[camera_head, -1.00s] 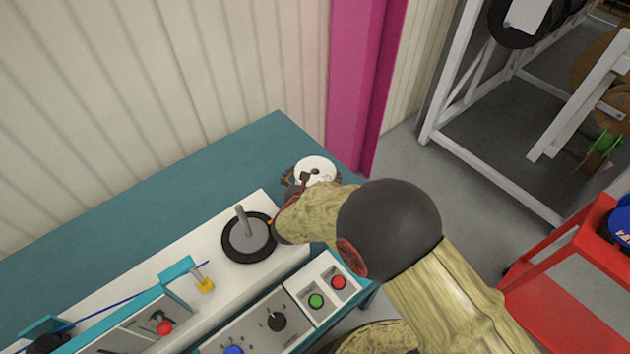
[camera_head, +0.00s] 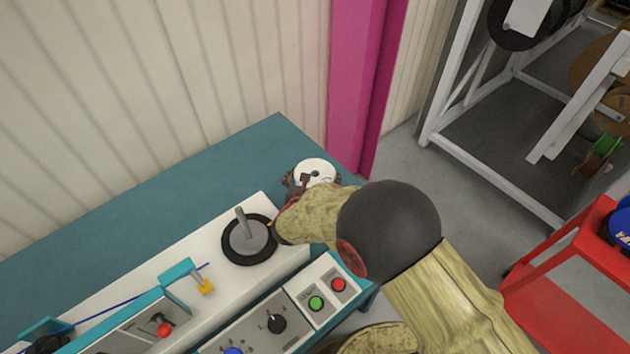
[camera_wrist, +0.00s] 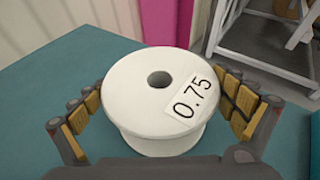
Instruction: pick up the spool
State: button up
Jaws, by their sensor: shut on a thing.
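The spool (camera_wrist: 150,108) is white with a dark centre hole and a label reading 0.75. In the wrist view it sits upright between the fingers of my gripper (camera_wrist: 163,112), which is shut on its sides. In the head view the white top of the spool (camera_head: 318,170) shows near the right end of the teal bench (camera_head: 215,174). My arm hides part of the gripper there. I cannot tell whether the spool touches the bench.
A white machine with a black disc and upright peg (camera_head: 249,240) stands just left of my gripper. Its control panel has a green button (camera_head: 316,303). A pink post (camera_head: 355,85) rises behind the bench. A red cart (camera_head: 560,285) stands at the right.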

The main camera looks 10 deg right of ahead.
jog(key=shift+c, duration=1.4)
notch_tip(320, 180, up, 10)
jog(key=p, duration=0.2)
jog(key=shift+p, duration=0.35)
jog(key=shift+r, duration=0.1)
